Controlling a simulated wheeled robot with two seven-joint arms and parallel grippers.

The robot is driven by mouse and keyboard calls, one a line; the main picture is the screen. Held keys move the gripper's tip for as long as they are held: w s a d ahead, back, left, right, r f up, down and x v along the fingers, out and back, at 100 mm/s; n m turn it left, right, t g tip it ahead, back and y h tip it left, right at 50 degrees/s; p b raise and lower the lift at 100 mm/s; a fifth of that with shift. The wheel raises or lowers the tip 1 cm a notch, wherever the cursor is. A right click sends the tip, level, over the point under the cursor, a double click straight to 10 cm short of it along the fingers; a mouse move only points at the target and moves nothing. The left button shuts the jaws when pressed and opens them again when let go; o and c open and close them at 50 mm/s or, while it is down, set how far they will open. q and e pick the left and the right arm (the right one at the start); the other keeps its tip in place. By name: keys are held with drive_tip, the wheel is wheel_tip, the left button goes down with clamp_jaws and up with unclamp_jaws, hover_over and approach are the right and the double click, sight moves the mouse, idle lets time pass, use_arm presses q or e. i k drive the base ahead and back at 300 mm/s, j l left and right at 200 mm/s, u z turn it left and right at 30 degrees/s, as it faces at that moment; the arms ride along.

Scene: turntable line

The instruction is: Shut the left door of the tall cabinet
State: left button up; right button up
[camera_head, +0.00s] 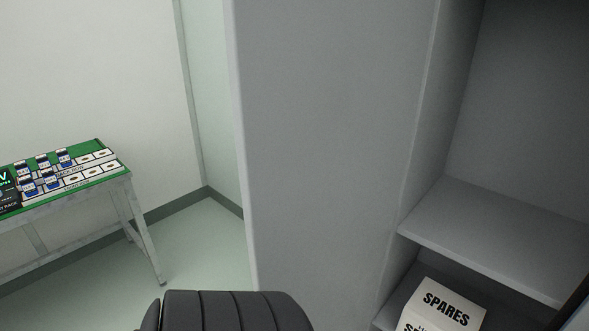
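The tall cabinet's left door (325,140) is a large plain grey panel filling the middle of the head view. It stands open, its free edge on the left and its other edge against the cabinet's side wall (448,95). The open cabinet interior shows on the right, with a grey shelf (490,235). A dark ribbed part of my own arm shows at the bottom, in front of the door's lower left. Neither gripper is in view. The door's lower end and any handle are not visible.
A white box marked SPARES (442,308) sits in the compartment under the shelf. A metal-legged table (75,212) at the left carries a green rack board (97,143) with several small blue-and-white items. Clear floor (205,250) lies between the table and the door.

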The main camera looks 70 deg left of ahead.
sight(325, 94)
drive_tip(key=k+j, duration=0.4)
drive_tip(key=k, duration=0.15)
drive_tip(key=k+j, duration=0.45)
drive_tip(key=i+j, duration=0.1)
drive_tip(key=j, duration=1.25)
drive_tip(key=i+u, duration=0.05)
